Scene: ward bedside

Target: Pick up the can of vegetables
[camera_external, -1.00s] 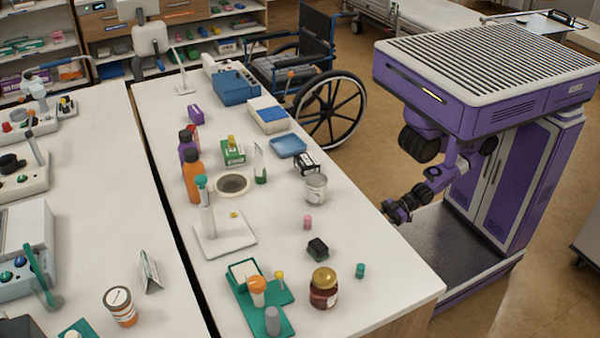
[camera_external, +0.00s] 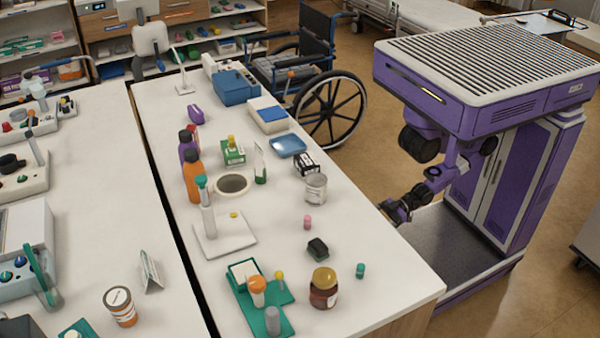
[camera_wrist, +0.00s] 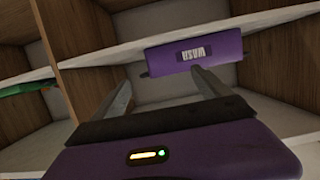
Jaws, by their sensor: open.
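A grey metal can with a pale label (camera_external: 316,188) stands upright near the right edge of the long white table; its print is too small to read, so I cannot tell if it holds vegetables. My gripper (camera_external: 397,212) is just off the table's right edge, to the right of and lower in the picture than the can, and apart from it. In the wrist view my gripper (camera_wrist: 165,84) has its two fingers spread with nothing between them. The can does not show in the wrist view.
Near the can are a black-and-white box (camera_external: 306,164), a pink cylinder (camera_external: 307,222) and a dark block (camera_external: 318,248). A jar (camera_external: 323,289) stands nearer the front. The wrist view shows a purple box (camera_wrist: 195,52) by pale shelves (camera_wrist: 260,110).

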